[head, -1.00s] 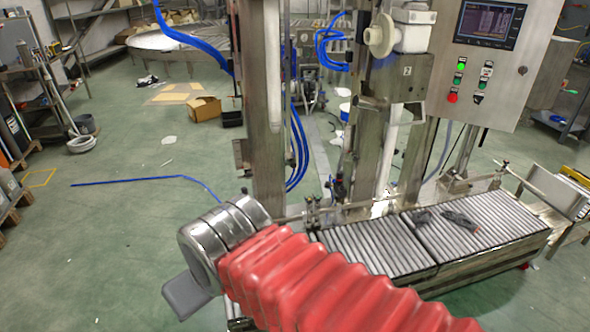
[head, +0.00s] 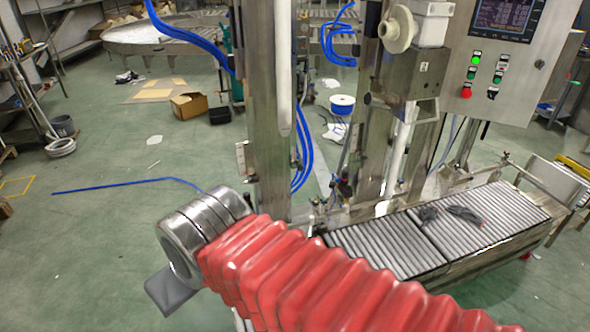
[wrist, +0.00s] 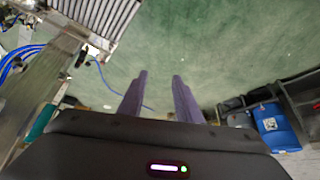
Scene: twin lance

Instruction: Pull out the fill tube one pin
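A white fill tube (head: 284,70) hangs upright along the left steel column in the head view. A second white tube (head: 397,155) stands further right, below the valve head. I cannot make out a pin on either tube, nor which is tube one. My gripper shows two dark fingers (wrist: 161,78) in the wrist view, apart with nothing between them, over green floor. In the head view only a grey part of my gripper shows at the lower left, left of and below the columns.
A roller conveyor (head: 385,247) with dark items on it runs at the right. A control panel (head: 500,60) is at the upper right. A blue hose (head: 120,186) lies on the floor. A cardboard box (head: 189,105) sits further back. Open floor lies at the left.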

